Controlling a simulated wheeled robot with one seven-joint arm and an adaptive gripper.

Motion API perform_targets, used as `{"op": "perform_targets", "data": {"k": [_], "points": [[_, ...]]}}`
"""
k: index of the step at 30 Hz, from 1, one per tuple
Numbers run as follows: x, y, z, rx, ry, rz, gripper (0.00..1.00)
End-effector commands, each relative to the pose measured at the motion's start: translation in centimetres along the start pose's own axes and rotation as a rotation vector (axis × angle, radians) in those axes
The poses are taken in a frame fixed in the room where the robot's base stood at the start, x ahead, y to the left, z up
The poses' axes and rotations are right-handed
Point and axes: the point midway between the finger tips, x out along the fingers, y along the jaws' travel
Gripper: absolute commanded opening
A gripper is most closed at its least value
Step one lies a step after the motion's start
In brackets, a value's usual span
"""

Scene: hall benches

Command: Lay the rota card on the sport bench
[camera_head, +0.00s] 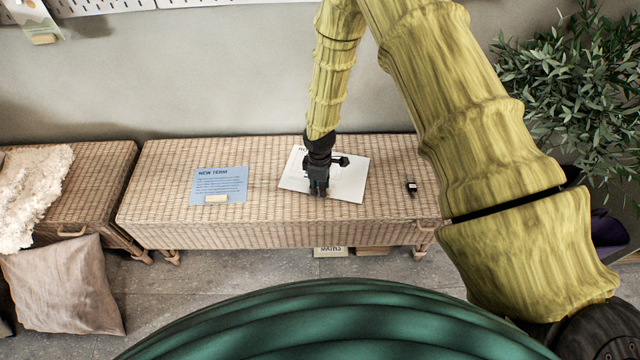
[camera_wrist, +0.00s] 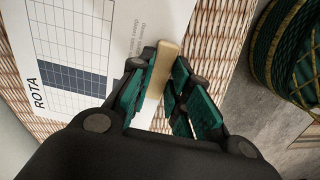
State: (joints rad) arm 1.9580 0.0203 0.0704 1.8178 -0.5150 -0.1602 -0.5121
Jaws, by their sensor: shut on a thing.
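The rota card (camera_head: 349,180) is a white sheet on or just over the wicker bench (camera_head: 275,228); I cannot tell whether it touches. My gripper (camera_head: 318,188) points down at the card's middle and hides part of it. In the wrist view the card (camera_wrist: 122,22) shows the word ROTA and a grid with a dark blue block. There my gripper (camera_wrist: 165,75) is shut on the card's pale wooden grip block (camera_wrist: 164,62). No sign reading sport shows; a small sign reading MATHS (camera_head: 330,252) shows below the bench's front edge.
A blue NEW TERM card (camera_head: 219,182) with a pale block lies on the bench left of the rota card. A small black object (camera_head: 411,186) lies to the right. Another wicker bench (camera_head: 100,185) with a fleece and cushion stands left. A plant (camera_head: 570,90) stands at right.

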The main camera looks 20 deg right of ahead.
Motion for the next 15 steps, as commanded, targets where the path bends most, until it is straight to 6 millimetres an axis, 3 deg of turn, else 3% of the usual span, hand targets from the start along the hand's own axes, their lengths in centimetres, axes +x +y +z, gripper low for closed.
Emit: {"op": "perform_targets", "data": {"k": [11,12,15], "points": [[0.21,0.01,-0.01,0.0,0.0,0.0,0.0],[0.21,0.01,-0.01,0.0,0.0,0.0,0.24],[0.21,0.01,-0.01,0.0,0.0,0.0,0.43]]}}
